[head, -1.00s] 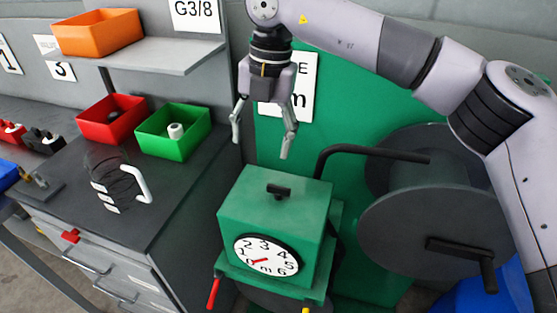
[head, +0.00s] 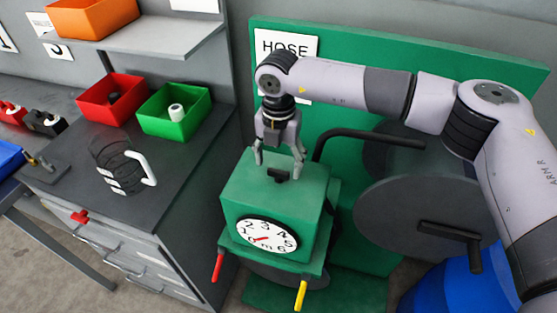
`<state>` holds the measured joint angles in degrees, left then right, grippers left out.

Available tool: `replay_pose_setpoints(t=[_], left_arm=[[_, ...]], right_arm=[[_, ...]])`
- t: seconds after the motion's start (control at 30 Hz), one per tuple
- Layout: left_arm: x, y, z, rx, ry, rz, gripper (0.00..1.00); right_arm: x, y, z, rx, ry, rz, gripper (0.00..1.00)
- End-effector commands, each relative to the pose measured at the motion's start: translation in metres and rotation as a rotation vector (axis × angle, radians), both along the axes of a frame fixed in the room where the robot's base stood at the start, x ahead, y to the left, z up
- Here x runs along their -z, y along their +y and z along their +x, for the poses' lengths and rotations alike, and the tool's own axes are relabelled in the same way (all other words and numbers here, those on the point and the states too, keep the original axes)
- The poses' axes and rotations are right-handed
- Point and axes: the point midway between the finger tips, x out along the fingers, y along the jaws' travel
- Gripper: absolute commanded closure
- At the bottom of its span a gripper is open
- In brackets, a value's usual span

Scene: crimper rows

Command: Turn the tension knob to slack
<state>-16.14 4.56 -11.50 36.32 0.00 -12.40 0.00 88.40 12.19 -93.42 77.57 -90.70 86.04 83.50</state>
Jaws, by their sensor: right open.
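The black tension knob (head: 279,173) sits on top of a green box-shaped machine (head: 248,192) with a white numbered dial (head: 266,237) on its front. The dial's red pointer is low on the left side. My right gripper (head: 279,164) points down over the knob with its fingers open, one to each side of it. Whether the fingers touch the knob or the box top cannot be told. No slack marking can be read. My left gripper is not in view.
A black bent pipe (head: 365,134) and a large grey reel (head: 400,215) stand right of the machine. A red lever (head: 217,267) and a yellow lever (head: 301,295) stick out below the dial. Left is a workbench with a red bin (head: 108,98) and a green bin (head: 174,112).

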Motion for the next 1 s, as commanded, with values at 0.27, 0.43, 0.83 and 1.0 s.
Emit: replay_pose_setpoints(t=[0.27,0.43,0.83,1.0], left_arm=[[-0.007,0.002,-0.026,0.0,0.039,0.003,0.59],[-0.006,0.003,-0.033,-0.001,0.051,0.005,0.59],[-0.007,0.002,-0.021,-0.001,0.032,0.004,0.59],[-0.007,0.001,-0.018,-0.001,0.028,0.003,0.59]], right_arm=[[0.024,0.0,0.0,0.0,0.001,0.0,0.33],[0.025,0.001,0.0,0.0,0.0,0.001,0.33],[0.025,0.0,0.0,0.0,0.0,0.001,0.53],[0.025,0.0,0.0,0.0,0.0,0.001,0.65]])
